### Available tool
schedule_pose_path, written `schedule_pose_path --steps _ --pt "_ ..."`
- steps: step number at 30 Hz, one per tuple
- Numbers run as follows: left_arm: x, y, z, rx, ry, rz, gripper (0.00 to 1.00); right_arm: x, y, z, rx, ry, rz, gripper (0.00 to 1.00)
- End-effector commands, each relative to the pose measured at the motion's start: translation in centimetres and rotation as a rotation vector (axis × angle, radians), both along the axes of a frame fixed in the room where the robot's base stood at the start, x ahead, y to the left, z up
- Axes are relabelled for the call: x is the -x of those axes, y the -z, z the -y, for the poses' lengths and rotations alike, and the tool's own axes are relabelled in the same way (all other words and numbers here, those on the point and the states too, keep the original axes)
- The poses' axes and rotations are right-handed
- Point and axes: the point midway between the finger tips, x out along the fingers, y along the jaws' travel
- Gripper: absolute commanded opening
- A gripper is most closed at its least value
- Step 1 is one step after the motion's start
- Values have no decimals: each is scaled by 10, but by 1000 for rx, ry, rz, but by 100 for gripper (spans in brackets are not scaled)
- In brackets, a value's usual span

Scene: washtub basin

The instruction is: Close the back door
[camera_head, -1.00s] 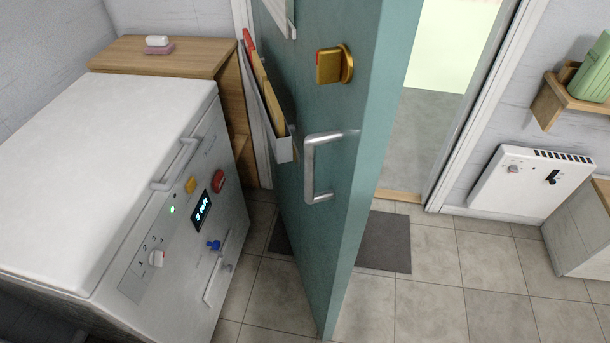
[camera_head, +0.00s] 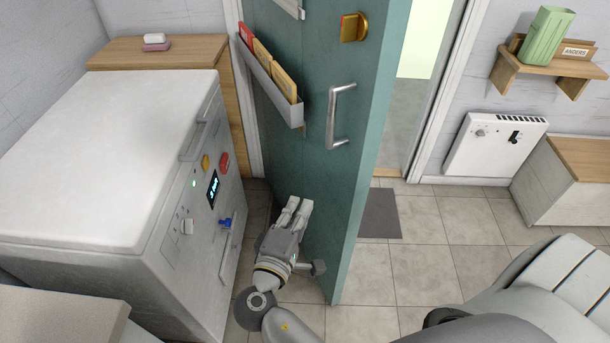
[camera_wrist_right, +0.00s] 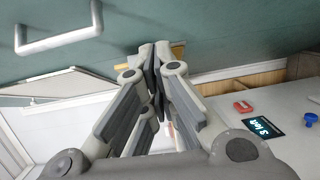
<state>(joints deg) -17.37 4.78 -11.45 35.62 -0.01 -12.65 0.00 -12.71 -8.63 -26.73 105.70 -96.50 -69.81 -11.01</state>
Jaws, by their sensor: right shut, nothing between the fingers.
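The back door (camera_head: 322,160) is teal and stands ajar, with a bright room showing past its right edge. It has a silver pull handle (camera_head: 337,117) and a brass lock (camera_head: 353,27) above it. My right gripper (camera_head: 294,203) is low in front of the door's face, below and left of the handle, shut and empty. In the right wrist view the closed fingers (camera_wrist_right: 155,55) point toward the teal door, and the handle (camera_wrist_right: 58,38) is at upper left, apart from them. I cannot tell whether the fingertips touch the door. My left gripper is out of view.
A white washing machine (camera_head: 110,150) stands close on the left, near my gripper. A grey letter holder (camera_head: 270,85) is on the door. A dark mat (camera_head: 380,214) lies beyond it. A white heater (camera_head: 494,144) and a wooden-topped cabinet (camera_head: 570,175) stand right.

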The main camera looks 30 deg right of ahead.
Motion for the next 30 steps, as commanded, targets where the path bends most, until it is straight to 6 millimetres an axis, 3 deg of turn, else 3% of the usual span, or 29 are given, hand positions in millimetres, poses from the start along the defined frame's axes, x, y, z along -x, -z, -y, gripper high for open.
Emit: schedule_pose_path --steps 1,3,6,11,21,30 --pt "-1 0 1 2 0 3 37 4 -15 4 14 25 30 0" --pt "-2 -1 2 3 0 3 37 7 -28 7 28 46 53 0" --pt "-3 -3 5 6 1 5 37 5 -34 12 36 57 64 0" --pt "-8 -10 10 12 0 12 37 -10 -36 29 36 57 65 0" --pt "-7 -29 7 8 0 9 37 -58 -36 83 36 54 62 0" --pt "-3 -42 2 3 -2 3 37 -55 -34 119 34 53 60 0"
